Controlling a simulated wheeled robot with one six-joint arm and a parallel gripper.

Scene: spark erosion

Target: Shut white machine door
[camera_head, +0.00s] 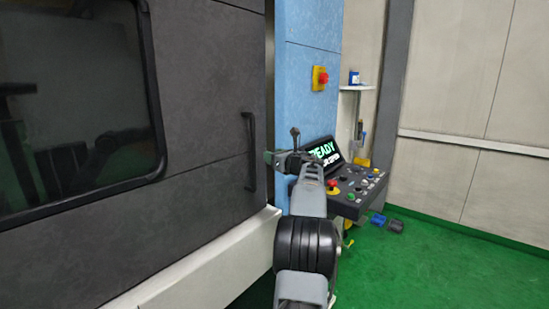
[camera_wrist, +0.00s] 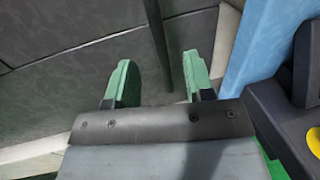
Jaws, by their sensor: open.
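The machine door (camera_head: 205,120) looks dark grey, not white, with a dark window (camera_head: 75,95) on the left. A dark vertical bar handle (camera_head: 251,175) is near its right edge. A narrow dark strip lies between the door edge and the blue column (camera_head: 305,100); I cannot tell whether the door is fully shut. My gripper (camera_head: 269,157) is open beside the handle, in front of the door. In the wrist view, the handle (camera_wrist: 158,40) runs down between the two green fingers of my gripper (camera_wrist: 158,78). No contact is visible.
A control panel (camera_head: 355,187) with a READY screen stands right of my arm. A red emergency button (camera_head: 321,78) is on the blue column. A pale sill (camera_head: 200,265) runs under the door. Green floor (camera_head: 430,265) is mostly free at the right.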

